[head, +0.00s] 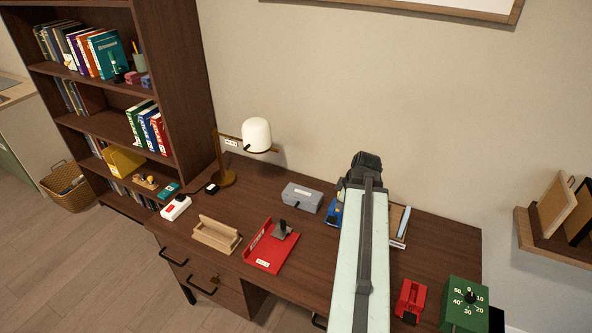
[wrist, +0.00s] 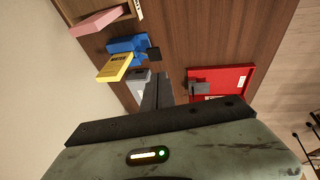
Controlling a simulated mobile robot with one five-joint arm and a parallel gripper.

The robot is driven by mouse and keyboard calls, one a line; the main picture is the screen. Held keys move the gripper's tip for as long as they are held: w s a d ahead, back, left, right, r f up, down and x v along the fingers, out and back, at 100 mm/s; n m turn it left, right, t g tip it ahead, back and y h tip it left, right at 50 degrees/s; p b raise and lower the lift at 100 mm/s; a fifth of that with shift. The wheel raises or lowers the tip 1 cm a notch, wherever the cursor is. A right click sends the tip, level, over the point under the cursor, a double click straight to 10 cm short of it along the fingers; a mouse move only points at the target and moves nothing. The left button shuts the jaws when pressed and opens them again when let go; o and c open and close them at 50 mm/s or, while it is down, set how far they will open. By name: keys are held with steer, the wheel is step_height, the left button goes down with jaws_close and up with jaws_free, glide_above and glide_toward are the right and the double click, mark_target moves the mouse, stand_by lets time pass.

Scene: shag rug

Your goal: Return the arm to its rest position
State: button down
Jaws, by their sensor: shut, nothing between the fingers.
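My arm (head: 365,250) stretches over the brown desk from the bottom of the head view, and its dark far end stands over the back of the desk. In the wrist view, my gripper (wrist: 157,80) shows as two dark fingers close together, shut with nothing between them. It points at the desk, between the red tray (wrist: 232,76) and a grey box (wrist: 138,82). In the head view the fingers cannot be made out, and the arm hides part of the desk behind it.
On the desk (head: 320,270) stand a lamp (head: 256,135), a wooden holder (head: 215,234), the red tray (head: 268,252), a grey box (head: 301,197), a blue object (head: 333,212), a red object (head: 410,299) and a green timer (head: 463,304). A bookshelf (head: 180,80) stands left; a wall shelf (head: 560,250) hangs right.

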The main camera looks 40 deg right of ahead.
steer(key=w+a+n+y, duration=0.1)
steer(key=w+a+n, duration=0.1)
steer(key=w+a, duration=0.7)
steer(key=w+a+n+y, duration=0.1)
steer(key=w+a+n, duration=0.25)
steer(key=a, duration=0.95)
steer(key=s+a+m+g, duration=0.1)
steer(key=a+m, duration=0.4)
steer(key=a, duration=0.5)
steer(key=s+a+f+m+g+h, duration=0.1)
steer(key=s+a+m+g, duration=0.1)
steer(key=a+m, duration=0.4)
steer(key=a+g, duration=0.1)
steer(key=a, duration=0.3)
steer(key=shift+a+f, duration=0.3)
steer(key=shift+a, duration=0.05)
